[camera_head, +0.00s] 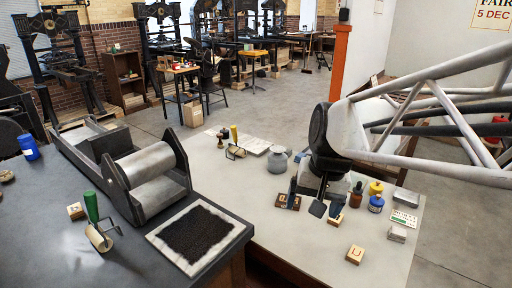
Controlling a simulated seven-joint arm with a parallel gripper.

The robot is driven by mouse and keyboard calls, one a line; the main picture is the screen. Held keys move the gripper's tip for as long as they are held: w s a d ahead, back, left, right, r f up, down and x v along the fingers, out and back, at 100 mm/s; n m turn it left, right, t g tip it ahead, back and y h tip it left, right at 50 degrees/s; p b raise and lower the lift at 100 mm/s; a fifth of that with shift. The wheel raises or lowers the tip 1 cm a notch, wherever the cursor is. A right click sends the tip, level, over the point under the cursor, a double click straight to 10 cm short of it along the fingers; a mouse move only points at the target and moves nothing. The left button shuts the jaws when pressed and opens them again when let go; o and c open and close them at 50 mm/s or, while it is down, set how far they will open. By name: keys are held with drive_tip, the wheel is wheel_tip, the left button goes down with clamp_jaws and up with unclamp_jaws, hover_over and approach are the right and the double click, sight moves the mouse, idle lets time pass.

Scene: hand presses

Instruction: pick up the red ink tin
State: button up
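I cannot make out a red ink tin for certain on either table. My gripper (320,207) hangs from the dark wrist over the middle of the pale table at the right. Dark finger-like parts show below it among small items, and I cannot tell which are fingers or whether they hold anything. Close to its right on the pale table are a brown bottle (356,194), a yellow container (376,187) and a blue container (376,204). My arm and gripper hide part of the table behind them.
A grey round pot (278,163) stands left of my gripper. The dark table at left holds a roller press (147,165), a green-handled roller (98,236) and a blue jar (28,147).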

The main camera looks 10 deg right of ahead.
drive_tip(key=w+d+f+m+y, duration=0.2)
drive_tip(key=w+m, duration=0.1)
drive_tip(key=w, duration=0.7)
drive_tip(key=w+d+f+m+g+y, duration=0.1)
drive_tip(key=w+d+f+m+y, duration=0.15)
drive_tip(key=w, duration=0.75)
drive_tip(key=w+d+f+m+y, duration=0.1)
drive_tip(key=w+d+f+m, duration=0.15)
drive_tip(key=w, duration=0.75)
drive_tip(key=w+d+f+m+t+y, duration=0.1)
drive_tip(key=w+d+f+m+y, duration=0.1)
drive_tip(key=w+d+f, duration=0.4)
drive_tip(key=w+d+f+m+y, duration=0.2)
drive_tip(key=w+d+f+m, duration=0.2)
drive_tip(key=w+f, duration=0.4)
drive_tip(key=w+d+f+m+t+y, duration=0.1)
drive_tip(key=w+d+f+m+y, duration=0.1)
drive_tip(key=w+d+f, duration=0.5)
drive_tip(key=shift+w+d+f+m+t, duration=0.1)
drive_tip(key=shift+w+d+m+t, duration=0.15)
drive_tip(key=shift+w, duration=0.25)
drive_tip(key=shift+w+d+m+t, duration=0.1)
drive_tip(key=shift+w+m, duration=0.25)
drive_tip(key=shift+w, duration=0.1)
drive_tip(key=shift+a, duration=0.1)
drive_tip(key=shift+x, duration=1.25)
